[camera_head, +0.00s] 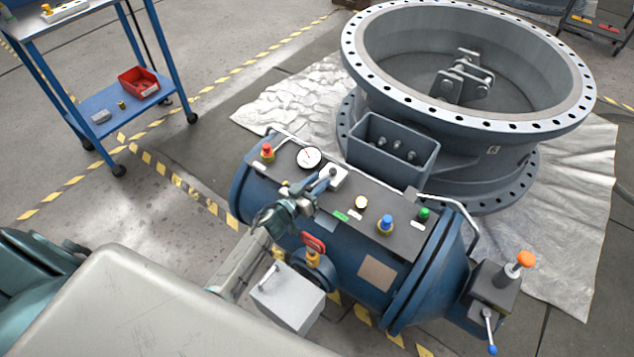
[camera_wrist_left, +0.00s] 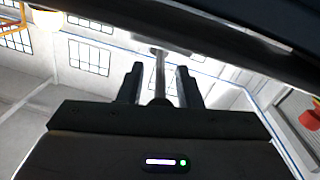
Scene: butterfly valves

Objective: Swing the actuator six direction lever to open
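The blue cylindrical actuator (camera_head: 335,262) lies beside a large grey valve body with a plate marked 6 (camera_head: 493,150). My left gripper (camera_head: 322,183) is over the actuator's dark top panel, near a small white block (camera_head: 337,180). In the left wrist view, a thin metal lever (camera_wrist_left: 160,75) stands between the two fingers of my left gripper (camera_wrist_left: 160,88). Gaps show on both sides of the lever, so the gripper looks open around it. In the head view my gripper hides most of the lever and its base. My right gripper is not in view.
The panel carries a gauge (camera_head: 308,158), a red knob (camera_head: 267,150), a blue knob (camera_head: 386,224) and a green button (camera_head: 423,214). A red handle (camera_head: 314,243) and grey box (camera_head: 288,298) sit close to my arm. A blue-tipped lever (camera_head: 490,333) is at the right end.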

